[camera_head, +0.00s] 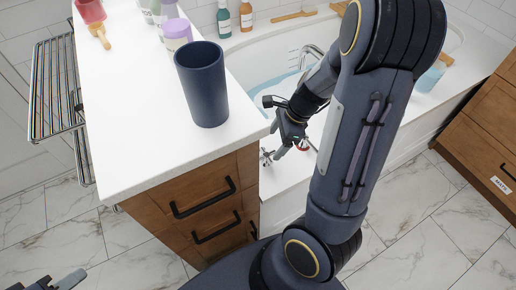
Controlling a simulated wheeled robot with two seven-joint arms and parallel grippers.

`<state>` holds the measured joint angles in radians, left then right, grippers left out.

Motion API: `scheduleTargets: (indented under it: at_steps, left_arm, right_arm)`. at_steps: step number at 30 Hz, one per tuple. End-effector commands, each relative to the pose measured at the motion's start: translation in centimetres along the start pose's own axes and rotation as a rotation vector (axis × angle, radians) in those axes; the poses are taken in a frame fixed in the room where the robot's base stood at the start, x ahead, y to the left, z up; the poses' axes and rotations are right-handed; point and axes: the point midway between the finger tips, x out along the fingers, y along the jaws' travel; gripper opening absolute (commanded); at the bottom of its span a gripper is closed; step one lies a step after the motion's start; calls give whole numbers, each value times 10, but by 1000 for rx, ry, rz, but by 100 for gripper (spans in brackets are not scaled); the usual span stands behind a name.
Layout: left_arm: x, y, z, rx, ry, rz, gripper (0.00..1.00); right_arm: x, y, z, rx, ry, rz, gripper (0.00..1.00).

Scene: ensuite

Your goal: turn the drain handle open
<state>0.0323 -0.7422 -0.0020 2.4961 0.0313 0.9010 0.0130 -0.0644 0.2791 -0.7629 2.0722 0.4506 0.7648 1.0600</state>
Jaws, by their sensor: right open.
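My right arm reaches across the picture to the bathtub. My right gripper (279,152) is open, pointing down at the tub's near end, beside the white counter's corner. A small red part (303,146), maybe the drain handle, shows just right of the gripper. Small metal fittings (266,158) show to its lower left, partly behind the counter edge. I cannot tell which is the drain handle, how it is turned, or whether the gripper touches it. My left gripper (62,283) shows only partly at the bottom left edge, far from the tub.
The bathtub (262,42) holds bluish water below a chrome faucet (312,54). A dark blue cup (203,90) stands on the white counter (130,130), above wooden drawers with black handles (205,202). A metal rack (52,90) is at left. A wooden cabinet (480,130) is at right.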

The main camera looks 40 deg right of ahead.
Motion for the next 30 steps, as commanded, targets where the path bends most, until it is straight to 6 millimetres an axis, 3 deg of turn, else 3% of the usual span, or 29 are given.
scheduleTargets:
  at_steps: [9, 15, 26, 30]
  left_arm:
    - [23, -11, 12, 0, 0, 0, 36]
    - [32, -15, 16, 0, 0, 0, 36]
    - [33, -15, 17, 0, 0, 0, 36]
    - [33, -15, 17, 0, 0, 0, 36]
  right_arm:
    - [50, 0, -3, 7, 4, 4, 76]
    - [73, 0, -2, 6, 3, 2, 76]
    - [77, 0, -1, 5, 2, 0, 76]
    - [77, 0, -1, 4, 2, 0, 59]
